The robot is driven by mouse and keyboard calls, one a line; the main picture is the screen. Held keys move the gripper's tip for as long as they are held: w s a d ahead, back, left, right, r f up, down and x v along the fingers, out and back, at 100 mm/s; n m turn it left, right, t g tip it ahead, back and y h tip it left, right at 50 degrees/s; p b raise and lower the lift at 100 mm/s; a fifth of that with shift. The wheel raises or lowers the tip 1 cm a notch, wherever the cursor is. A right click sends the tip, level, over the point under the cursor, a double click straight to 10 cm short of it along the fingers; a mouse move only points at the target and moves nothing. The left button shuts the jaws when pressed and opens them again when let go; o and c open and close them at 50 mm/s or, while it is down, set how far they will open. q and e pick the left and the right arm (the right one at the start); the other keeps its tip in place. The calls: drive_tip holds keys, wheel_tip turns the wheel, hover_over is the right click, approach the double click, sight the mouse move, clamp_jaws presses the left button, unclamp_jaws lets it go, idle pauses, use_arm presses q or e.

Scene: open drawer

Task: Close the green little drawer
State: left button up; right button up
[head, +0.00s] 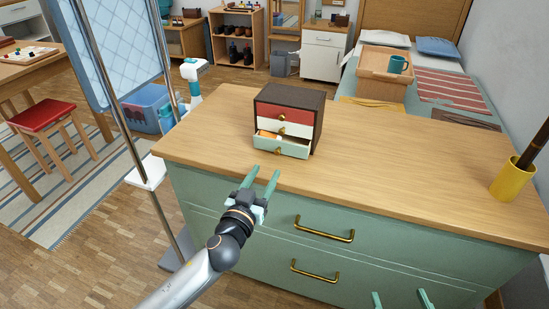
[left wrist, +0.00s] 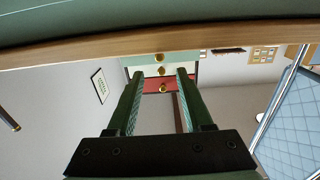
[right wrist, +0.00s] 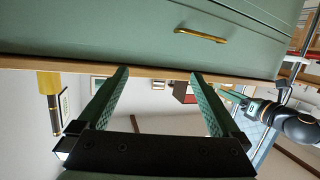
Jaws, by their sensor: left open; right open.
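The small drawer box (head: 317,100) is dark brown and stands on the wooden top. It has a red drawer on top, a white one in the middle and the green little drawer (head: 292,150) at the bottom. The green drawer is pulled out, with orange and other items inside and a gold knob. My left gripper (head: 263,176) is open and empty at the front edge of the top, short of the green drawer. In the left wrist view the box (left wrist: 160,70) shows upside down beyond the fingers. My right gripper (head: 401,298) is open and empty at the bottom of the head view.
The wooden top (head: 400,170) is clear around the box. A yellow cup (head: 512,180) with a dark stick stands at its right end. Below is a green dresser (head: 270,240) with gold handles. A tall metal-framed panel (head: 120,50) stands at the left.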

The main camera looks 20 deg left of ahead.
sight(276, 153)
use_arm(q)
drive_tip(key=w, duration=0.6)
drive_tip(key=shift+w+d, duration=0.1)
drive_tip(key=shift+d, duration=0.05)
drive_tip(key=shift+w, duration=0.45)
clamp_jaws()
use_arm(e)
drive_tip(key=r, duration=0.1)
drive_tip(key=r+t, duration=0.1)
drive_tip(key=shift+w+r, duration=0.4)
